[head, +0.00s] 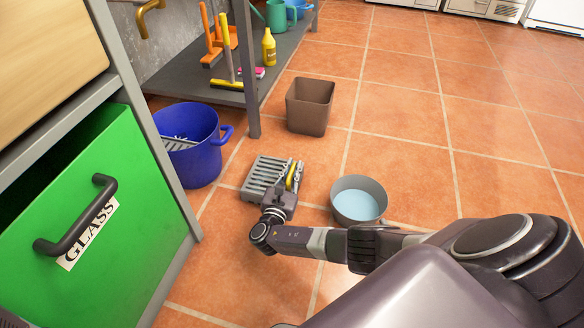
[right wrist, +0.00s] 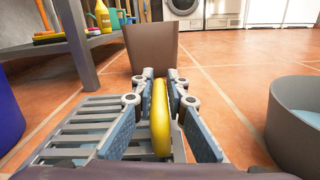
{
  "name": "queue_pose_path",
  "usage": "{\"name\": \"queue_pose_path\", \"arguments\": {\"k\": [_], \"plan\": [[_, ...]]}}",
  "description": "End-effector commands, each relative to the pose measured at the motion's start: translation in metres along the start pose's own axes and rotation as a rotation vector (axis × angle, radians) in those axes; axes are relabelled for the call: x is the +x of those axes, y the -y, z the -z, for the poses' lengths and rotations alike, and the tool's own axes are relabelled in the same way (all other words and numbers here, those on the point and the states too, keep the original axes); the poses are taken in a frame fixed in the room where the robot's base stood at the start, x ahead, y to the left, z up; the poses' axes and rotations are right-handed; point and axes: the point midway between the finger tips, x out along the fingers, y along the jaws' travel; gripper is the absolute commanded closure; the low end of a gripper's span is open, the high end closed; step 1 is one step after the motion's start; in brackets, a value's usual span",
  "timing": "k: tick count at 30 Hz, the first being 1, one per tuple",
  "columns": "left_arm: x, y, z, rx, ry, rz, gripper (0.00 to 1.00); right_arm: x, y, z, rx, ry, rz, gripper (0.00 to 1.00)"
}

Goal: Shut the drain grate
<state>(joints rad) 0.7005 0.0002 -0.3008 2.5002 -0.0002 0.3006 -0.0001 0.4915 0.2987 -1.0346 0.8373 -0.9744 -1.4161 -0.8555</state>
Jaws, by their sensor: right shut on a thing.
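The drain grate (head: 262,176) is a grey slatted square on the tiled floor, left of the grey bowl. It looks flat or nearly flat; I cannot tell whether it sits fully level with the floor. In the right wrist view the grate (right wrist: 72,135) spreads below and left of my fingers. My right gripper (head: 293,176) is at the grate's right side, shut on a yellow bar-like handle (right wrist: 160,118). The handle's lower end and the grate's near edge are partly hidden by my gripper.
A grey bowl of water (head: 358,200) stands close right of my gripper. A brown bin (head: 310,106) is just beyond the grate. A blue bucket (head: 190,145) and a green drawer (head: 110,235) are on the left. The floor at right is clear.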

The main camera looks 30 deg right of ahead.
Motion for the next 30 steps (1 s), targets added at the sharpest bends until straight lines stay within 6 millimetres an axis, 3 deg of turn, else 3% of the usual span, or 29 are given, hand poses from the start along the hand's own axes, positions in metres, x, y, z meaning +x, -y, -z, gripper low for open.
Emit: {"name": "queue_pose_path", "arguments": {"k": [15, 16, 20, 30], "plan": [[-0.0006, -0.0001, 0.0002, 0.000, 0.000, 0.000, 0.67, -0.0016, -0.0066, 0.0015, 0.008, -0.004, -0.015, 1.00], [-0.0006, -0.0001, 0.0002, 0.000, 0.000, 0.000, 0.67, -0.0016, -0.0067, 0.0015, 0.008, -0.004, -0.015, 0.85], [-0.0007, 0.0000, 0.0002, 0.000, 0.000, 0.000, 0.67, -0.0016, -0.0063, 0.0017, 0.008, -0.004, -0.014, 0.71], [-0.0013, 0.0010, -0.0013, 0.001, 0.005, 0.003, 0.67, -0.0039, -0.0032, 0.0022, 0.005, -0.003, -0.008, 0.70]]}}
